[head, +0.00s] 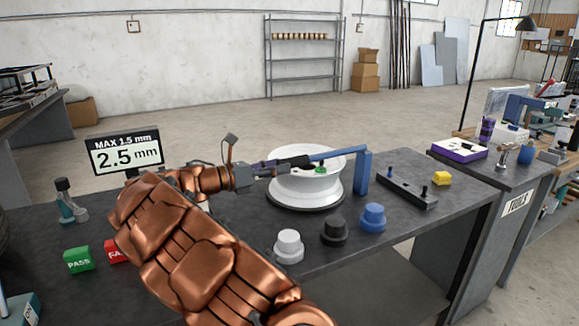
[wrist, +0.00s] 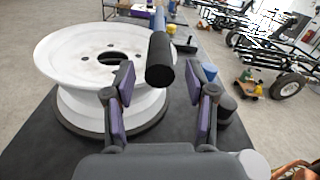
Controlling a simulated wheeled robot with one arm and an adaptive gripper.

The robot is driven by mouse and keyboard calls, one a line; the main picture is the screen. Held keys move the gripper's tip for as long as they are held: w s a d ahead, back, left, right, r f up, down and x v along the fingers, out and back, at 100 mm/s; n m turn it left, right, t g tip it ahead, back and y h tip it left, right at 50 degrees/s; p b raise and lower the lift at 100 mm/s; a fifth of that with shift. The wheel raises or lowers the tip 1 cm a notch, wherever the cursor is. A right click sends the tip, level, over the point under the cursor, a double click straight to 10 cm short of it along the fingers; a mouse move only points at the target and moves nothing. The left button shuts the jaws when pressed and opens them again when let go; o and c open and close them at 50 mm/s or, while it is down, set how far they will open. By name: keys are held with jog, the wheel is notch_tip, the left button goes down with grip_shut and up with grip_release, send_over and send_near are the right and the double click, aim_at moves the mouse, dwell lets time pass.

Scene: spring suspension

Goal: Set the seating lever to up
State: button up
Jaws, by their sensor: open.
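The seating lever (head: 345,152) is a blue bar on a blue post beside a white wheel rim (head: 305,185). It reaches left over the rim, close to level, and ends in a black grip. In the wrist view the black grip (wrist: 160,62) points toward the camera. My gripper (head: 272,168) is at the grip end of the lever. In the wrist view my gripper (wrist: 165,95) is open, with one purple-padded finger on each side of the grip in the picture. Both fingers look clear of it; how deep the grip sits between them is hard to tell.
White (head: 289,247), black (head: 334,231) and blue (head: 373,218) knobs stand along the table's front. A display (head: 125,156) reads 2.5 mm, MAX 1.5 mm. A green PASS block (head: 79,260) and red FAIL block (head: 115,251) sit at left. A black bar with pegs (head: 407,192) lies at right.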

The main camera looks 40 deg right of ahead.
jog(key=shift+x, duration=1.95)
grip_shut()
